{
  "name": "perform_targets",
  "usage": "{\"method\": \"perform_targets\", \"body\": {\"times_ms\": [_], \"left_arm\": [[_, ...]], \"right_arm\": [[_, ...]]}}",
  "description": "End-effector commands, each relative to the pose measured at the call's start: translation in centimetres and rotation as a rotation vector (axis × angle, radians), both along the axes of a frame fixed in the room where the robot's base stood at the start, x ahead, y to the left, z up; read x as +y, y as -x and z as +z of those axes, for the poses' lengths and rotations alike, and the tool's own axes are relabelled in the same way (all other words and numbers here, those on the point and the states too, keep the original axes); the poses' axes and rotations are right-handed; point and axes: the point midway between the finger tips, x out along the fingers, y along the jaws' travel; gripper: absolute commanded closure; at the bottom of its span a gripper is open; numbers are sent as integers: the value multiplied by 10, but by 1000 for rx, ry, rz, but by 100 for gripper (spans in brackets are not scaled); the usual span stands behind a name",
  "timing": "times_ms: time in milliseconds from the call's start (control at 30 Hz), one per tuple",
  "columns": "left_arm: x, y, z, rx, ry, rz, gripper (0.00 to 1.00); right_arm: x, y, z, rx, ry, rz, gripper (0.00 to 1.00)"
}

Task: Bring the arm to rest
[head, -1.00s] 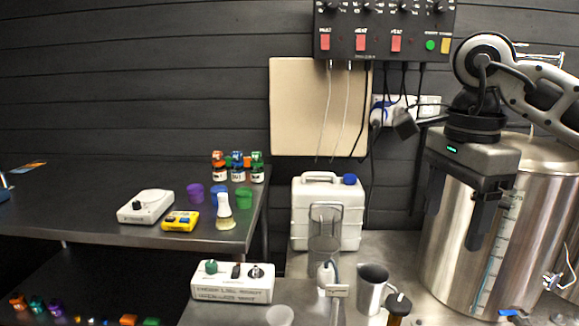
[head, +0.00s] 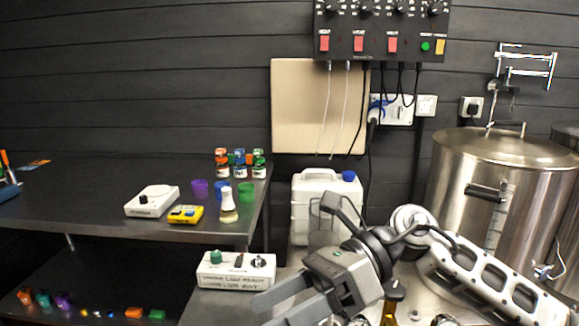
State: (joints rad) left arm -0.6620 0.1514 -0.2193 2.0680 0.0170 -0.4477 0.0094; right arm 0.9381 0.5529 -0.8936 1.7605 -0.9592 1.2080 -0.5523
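My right arm comes in from the right, low in the head view. Its gripper (head: 266,311) points down and to the left, in front of the white control box (head: 236,270). The two fingers stand apart, and I see nothing between them. The arm and gripper hide part of the steel counter and the lower part of the white jerrycan (head: 327,200). My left gripper is not in view.
A steel kettle (head: 470,190) stands at the right. On the dark table (head: 100,190) at left are a white scale (head: 152,201), a yellow meter (head: 186,214), a flask (head: 228,207), coloured cups and bottles. A switch panel (head: 380,45) hangs on the wall.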

Motion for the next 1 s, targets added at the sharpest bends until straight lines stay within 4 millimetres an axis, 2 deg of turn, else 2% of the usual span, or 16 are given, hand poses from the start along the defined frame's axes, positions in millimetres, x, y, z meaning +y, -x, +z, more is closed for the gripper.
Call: {"method": "perform_targets", "body": {"times_ms": [33,67,167,267,367,467,500,567,600,700,767,800,900,967,1000], "left_arm": [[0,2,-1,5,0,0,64],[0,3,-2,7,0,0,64],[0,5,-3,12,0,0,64],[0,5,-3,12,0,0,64],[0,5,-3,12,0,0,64],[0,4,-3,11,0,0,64],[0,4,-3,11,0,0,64],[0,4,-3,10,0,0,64],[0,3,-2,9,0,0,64],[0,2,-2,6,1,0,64],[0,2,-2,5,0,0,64],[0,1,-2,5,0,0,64],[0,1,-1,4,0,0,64],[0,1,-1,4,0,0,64],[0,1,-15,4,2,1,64]], "right_arm": [[13,6,3,160,-124,-57,31],[18,6,7,251,-192,-97,31],[23,-5,15,578,-401,-244,31],[11,-27,8,927,-584,-409,31],[-14,-50,-21,1276,-735,-582,31],[-46,-64,-73,1639,-868,-771,31],[-60,-65,-100,1789,-918,-854,31],[-81,-59,-141,1999,-981,-973,31],[-93,-52,-167,2126,-1017,-1048,31],[-118,-22,-228,2402,-1089,-1222,31],[-130,0,-258,2542,-1122,-1317,31],[-137,15,-276,-2569,1117,1345,31],[-150,53,-311,-2388,1003,1284,31],[-156,74,-326,-2300,952,1254,31],[-156,76,-339,-2292,947,1232,31]]}}
